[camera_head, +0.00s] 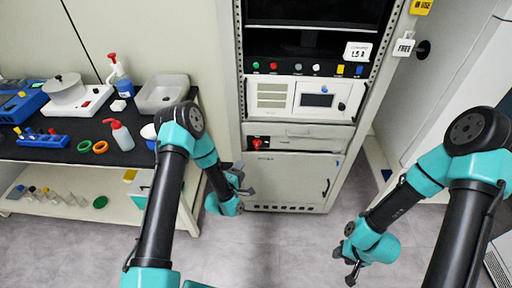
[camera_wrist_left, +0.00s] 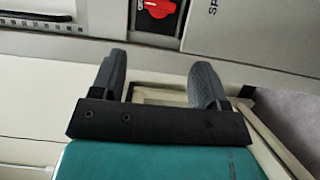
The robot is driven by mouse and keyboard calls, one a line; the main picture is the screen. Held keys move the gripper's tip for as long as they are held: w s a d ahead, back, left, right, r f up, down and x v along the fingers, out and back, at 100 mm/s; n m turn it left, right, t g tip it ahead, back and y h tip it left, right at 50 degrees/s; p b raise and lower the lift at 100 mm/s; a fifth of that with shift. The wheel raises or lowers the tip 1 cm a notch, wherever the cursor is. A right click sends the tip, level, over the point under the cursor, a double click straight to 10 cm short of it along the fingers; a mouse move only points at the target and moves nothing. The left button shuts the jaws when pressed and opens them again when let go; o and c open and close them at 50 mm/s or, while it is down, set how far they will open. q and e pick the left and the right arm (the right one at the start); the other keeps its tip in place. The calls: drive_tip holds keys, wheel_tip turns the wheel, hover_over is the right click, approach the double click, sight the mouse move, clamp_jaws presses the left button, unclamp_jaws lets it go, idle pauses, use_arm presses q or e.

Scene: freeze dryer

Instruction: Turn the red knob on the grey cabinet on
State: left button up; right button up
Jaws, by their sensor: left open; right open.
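The red knob (camera_head: 257,143) is on the left of the lower front of the grey cabinet (camera_head: 290,170). In the left wrist view the red knob (camera_wrist_left: 159,8) shows at the top, on a dark plate. My left gripper (camera_head: 243,184) is in front of the cabinet's left edge, below the knob and apart from it. In the left wrist view its two fingers (camera_wrist_left: 158,80) stand apart with nothing between them. My right gripper (camera_head: 350,275) is low over the floor, right of the cabinet, open and empty.
A bench (camera_head: 75,150) on the left holds a grey basin (camera_head: 163,94), wash bottles, blue racks and a balance. A lower shelf (camera_head: 60,207) carries small bottles. A row of coloured buttons (camera_head: 273,66) is higher on the cabinet. The floor (camera_head: 275,245) in front is clear.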

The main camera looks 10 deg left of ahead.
sight(257, 144)
use_arm(q)
drive_tip(key=x, duration=1.6)
drive_tip(key=c, duration=0.6)
